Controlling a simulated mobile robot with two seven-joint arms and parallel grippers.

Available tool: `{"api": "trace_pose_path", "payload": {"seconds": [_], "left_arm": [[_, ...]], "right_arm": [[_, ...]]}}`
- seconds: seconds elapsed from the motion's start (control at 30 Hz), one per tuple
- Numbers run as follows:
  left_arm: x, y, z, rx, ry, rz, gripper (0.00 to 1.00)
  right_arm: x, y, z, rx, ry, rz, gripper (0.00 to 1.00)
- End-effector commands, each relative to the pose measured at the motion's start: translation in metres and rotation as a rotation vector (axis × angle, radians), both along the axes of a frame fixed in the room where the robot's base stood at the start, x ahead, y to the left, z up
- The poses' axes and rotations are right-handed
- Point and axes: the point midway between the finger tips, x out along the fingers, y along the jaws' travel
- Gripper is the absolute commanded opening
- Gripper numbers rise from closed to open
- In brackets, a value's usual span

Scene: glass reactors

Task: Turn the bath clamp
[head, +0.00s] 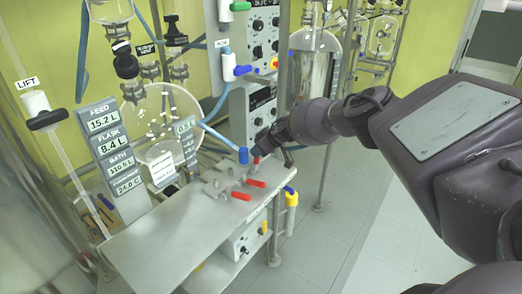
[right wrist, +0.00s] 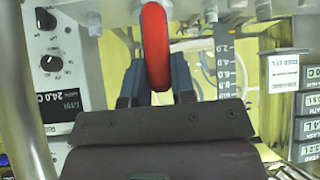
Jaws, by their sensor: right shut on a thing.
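A red clamp handle (right wrist: 155,45) stands between the two fingers of my right gripper (right wrist: 156,84) in the right wrist view; the gripper is shut on it. In the head view my right gripper (head: 255,151) is at the far right end of the steel bench, and a little of the red handle (head: 257,161) shows under it. Two more red handles, a nearer one (head: 241,196) and a farther one (head: 255,183), lie flat on the clamp row beside it. No label shows which handle is the bath clamp. My left gripper is not in view.
A blue handle (head: 243,155) stands close to my right gripper. The steel bench top (head: 160,245) is bare toward the front. A round glass flask (head: 160,110) and a readout panel (head: 116,155) are behind at the left. Control boxes (head: 262,35) rise behind the clamps.

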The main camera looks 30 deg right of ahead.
Motion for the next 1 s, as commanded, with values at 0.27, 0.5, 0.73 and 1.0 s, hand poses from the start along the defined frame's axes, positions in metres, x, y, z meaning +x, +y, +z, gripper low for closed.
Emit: {"api": "trace_pose_path", "payload": {"seconds": [0.27, 0.5, 0.73, 1.0], "left_arm": [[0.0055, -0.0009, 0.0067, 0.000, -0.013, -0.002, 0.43], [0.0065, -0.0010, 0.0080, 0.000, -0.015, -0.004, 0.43], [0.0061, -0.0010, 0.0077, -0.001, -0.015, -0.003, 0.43], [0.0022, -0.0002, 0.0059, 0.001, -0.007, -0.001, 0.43]], "right_arm": [[0.0067, 0.0023, 0.0009, -0.029, 0.062, -0.001, 0.00], [0.0082, 0.0028, 0.0003, -0.036, 0.084, -0.001, 0.00], [0.0083, 0.0029, -0.0001, -0.037, 0.088, -0.001, 0.00], [0.0080, 0.0032, -0.0004, -0.036, 0.088, 0.000, 0.41]]}}
